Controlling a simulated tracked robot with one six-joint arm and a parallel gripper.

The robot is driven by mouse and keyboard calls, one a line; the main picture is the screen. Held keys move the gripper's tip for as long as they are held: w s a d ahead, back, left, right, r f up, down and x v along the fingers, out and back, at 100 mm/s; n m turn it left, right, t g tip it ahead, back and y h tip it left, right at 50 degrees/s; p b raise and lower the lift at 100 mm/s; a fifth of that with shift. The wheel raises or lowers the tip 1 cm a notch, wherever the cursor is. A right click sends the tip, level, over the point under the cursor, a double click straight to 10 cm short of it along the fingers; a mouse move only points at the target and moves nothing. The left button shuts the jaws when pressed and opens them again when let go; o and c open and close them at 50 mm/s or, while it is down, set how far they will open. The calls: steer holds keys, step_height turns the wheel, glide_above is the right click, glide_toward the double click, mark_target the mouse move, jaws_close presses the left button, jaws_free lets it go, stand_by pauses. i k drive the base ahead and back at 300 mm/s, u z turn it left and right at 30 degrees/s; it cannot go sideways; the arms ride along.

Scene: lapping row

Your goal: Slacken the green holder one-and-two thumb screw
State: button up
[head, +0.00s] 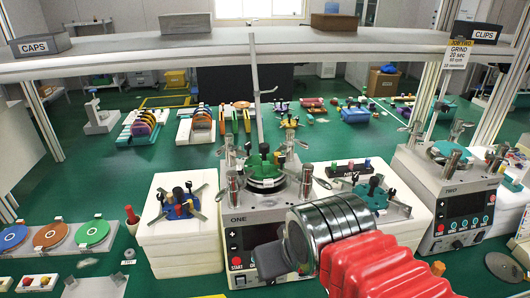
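A green holder (262,170) sits on top of the machine marked ONE (237,236), among upright metal posts. Dark knobs stand on and around the holder; a black knob (264,149) rises from its top. Which knob is the one-and-two thumb screw is too small to tell. My gripper (270,261) shows as a dark grey end in front of the machine's panel, below and apart from the green holder. My red arm and its metal rings come in from the lower right and cover part of the machine's front. Its fingertips cannot be made out clearly.
White blocks flank the machine, bearing a blue holder (179,203) and a teal holder (371,194). A machine marked TWO (449,205) stands at right. A grey shelf (215,48) crosses above, with CAPS (39,45) and CLIPS (473,33) bins. Coloured discs (92,233) lie at lower left.

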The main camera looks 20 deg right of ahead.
mark_target(282, 159)
steer(key=u, duration=0.85)
steer(key=k, duration=1.05)
steer(key=z, duration=0.75)
steer(key=i, duration=1.05)
steer(key=z, duration=0.05)
